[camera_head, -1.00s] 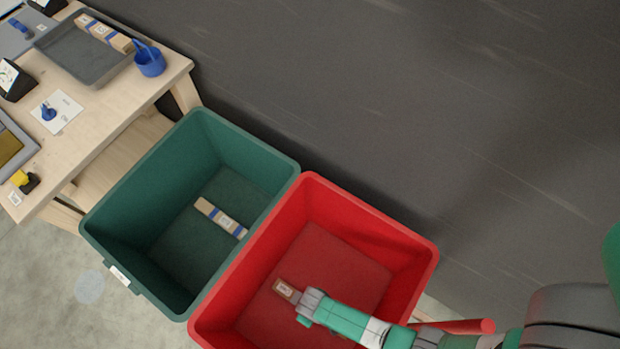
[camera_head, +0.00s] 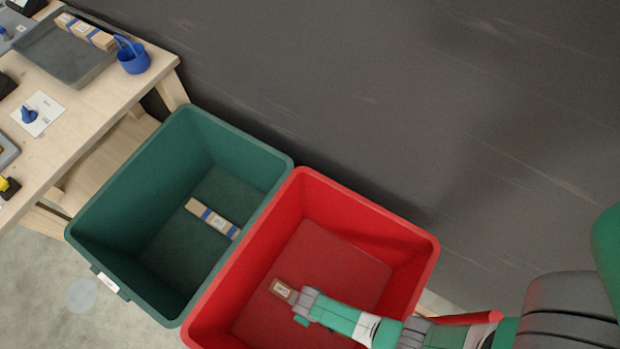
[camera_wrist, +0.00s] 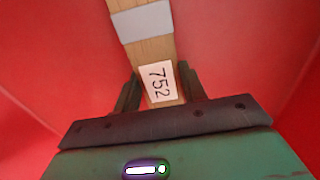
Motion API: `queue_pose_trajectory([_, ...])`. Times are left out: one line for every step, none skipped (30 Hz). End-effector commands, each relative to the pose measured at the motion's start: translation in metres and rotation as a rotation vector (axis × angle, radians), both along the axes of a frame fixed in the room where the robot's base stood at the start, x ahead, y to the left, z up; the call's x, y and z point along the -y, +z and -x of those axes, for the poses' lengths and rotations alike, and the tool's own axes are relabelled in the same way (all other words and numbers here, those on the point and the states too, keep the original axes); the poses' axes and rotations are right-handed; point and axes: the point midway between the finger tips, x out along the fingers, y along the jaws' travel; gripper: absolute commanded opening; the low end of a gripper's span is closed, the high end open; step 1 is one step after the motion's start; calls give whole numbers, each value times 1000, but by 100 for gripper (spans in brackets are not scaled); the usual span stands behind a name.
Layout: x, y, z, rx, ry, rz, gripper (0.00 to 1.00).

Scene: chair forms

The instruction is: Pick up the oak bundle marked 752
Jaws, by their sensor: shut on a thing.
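The oak bundle marked 752 (camera_wrist: 153,50) shows in the wrist view as a light wooden piece with a pale grey band and a white label reading 752. My gripper (camera_wrist: 160,88) is shut on its labelled end, with one dark finger on each side. In the head view, my gripper (camera_head: 297,298) is over the red bin (camera_head: 365,215), and the near end of the bundle (camera_head: 282,289) shows beside it. Most of the bundle is hidden there. I cannot tell whether it touches the bin floor.
A green bin (camera_head: 120,195) stands left of the red one and holds another wooden bundle with blue bands (camera_head: 213,219). A wooden table (camera_head: 75,110) at upper left carries a grey tray (camera_head: 60,60), a banded bundle (camera_head: 87,32) and a blue bucket (camera_head: 133,58).

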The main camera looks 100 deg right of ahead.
Motion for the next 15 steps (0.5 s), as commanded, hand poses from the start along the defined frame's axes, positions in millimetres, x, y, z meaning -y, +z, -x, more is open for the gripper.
queue_pose_trajectory([0, 1, 0, 0, 0, 0, 11])
queue_pose_trajectory([0, 2, 0, 0, 0, 0, 11])
queue_pose_trajectory([0, 7, 0, 1, 0, 1, 11])
queue_pose_trajectory([0, 13, 0, 1, 0, 1, 11])
queue_pose_trajectory([0, 20, 0, 1, 1, 1, 11])
queue_pose_trajectory([0, 31, -1, 2, 1, 2, 11])
queue_pose_trajectory([0, 39, 0, 2, 2, 1, 11])
queue_pose_trajectory([0, 47, 0, 2, 2, 1, 11])
queue_pose_trajectory([0, 57, -1, 2, 2, 2, 11])
queue_pose_trajectory([0, 64, 0, 2, 1, 1, 11])
queue_pose_trajectory([0, 71, 0, 2, 1, 1, 11])
queue_pose_trajectory([0, 79, 0, 2, 1, 1, 11])
queue_pose_trajectory([0, 84, 0, 2, 1, 1, 11])
queue_pose_trajectory([0, 88, -1, 2, 1, 1, 11])
queue_pose_trajectory([0, 93, 0, 1, 1, 1, 11])
